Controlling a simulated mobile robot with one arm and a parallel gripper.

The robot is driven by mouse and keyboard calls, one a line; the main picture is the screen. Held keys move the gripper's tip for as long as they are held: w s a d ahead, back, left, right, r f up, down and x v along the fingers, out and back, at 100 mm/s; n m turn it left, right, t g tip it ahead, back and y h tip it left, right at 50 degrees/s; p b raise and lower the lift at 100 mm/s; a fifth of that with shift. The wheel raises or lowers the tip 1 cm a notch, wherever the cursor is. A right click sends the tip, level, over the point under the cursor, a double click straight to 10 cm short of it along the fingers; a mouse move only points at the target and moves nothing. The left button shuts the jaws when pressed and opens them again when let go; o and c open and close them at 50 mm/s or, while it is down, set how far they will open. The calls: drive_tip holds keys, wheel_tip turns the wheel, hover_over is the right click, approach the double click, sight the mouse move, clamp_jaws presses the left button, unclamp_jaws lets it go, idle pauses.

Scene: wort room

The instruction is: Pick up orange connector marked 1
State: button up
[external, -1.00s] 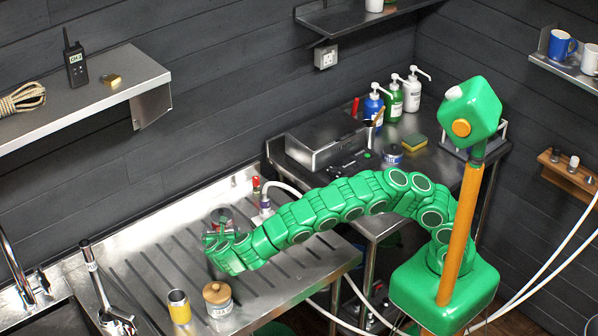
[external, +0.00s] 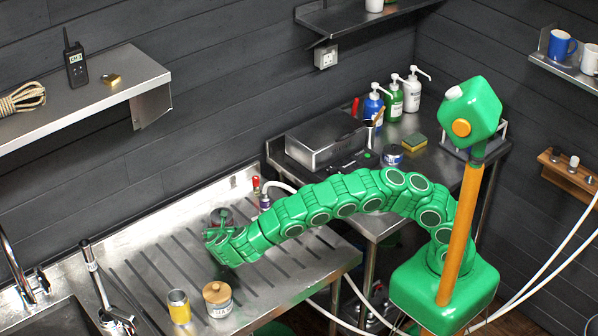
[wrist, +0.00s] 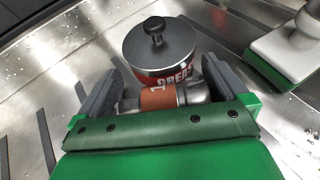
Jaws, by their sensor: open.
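The orange connector (wrist: 158,98) has a brownish-orange band marked 1 and grey metal ends. In the wrist view it lies crosswise between the two grey fingers of my gripper (wrist: 161,84), close in front of the palm. The fingers are open, one at each side of it. I cannot tell whether either touches it. In the external view my gripper (external: 214,236) is low over the ribbed steel drainboard, and the connector cannot be made out there.
A grease tin (wrist: 160,48) with a black-knobbed lid stands directly beyond the connector. A white and green brush (wrist: 288,50) is to the right. A yellow can (external: 179,307) and a wooden-lidded jar (external: 217,302) stand near the drainboard's front.

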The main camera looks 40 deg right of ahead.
drive_tip(key=shift+c, duration=0.3)
drive_tip(key=c, duration=0.7)
drive_tip(key=shift+r, duration=0.1)
drive_tip(key=shift+r, duration=0.5)
wheel_tip(320, 180, up, 2)
drive_tip(key=shift+r, duration=0.25)
drive_tip(key=shift+s+d+r, duration=1.3)
drive_tip(key=shift+s+r, duration=0.25)
drive_tip(key=shift+s, duration=0.35)
drive_tip(key=shift+s+d+r, duration=1.35)
drive_tip(key=shift+s+r, duration=0.25)
drive_tip(key=shift+s, duration=0.35)
drive_tip(key=shift+s+d+r, duration=1.3)
drive_tip(key=shift+s+r, duration=0.25)
drive_tip(key=shift+s, duration=0.35)
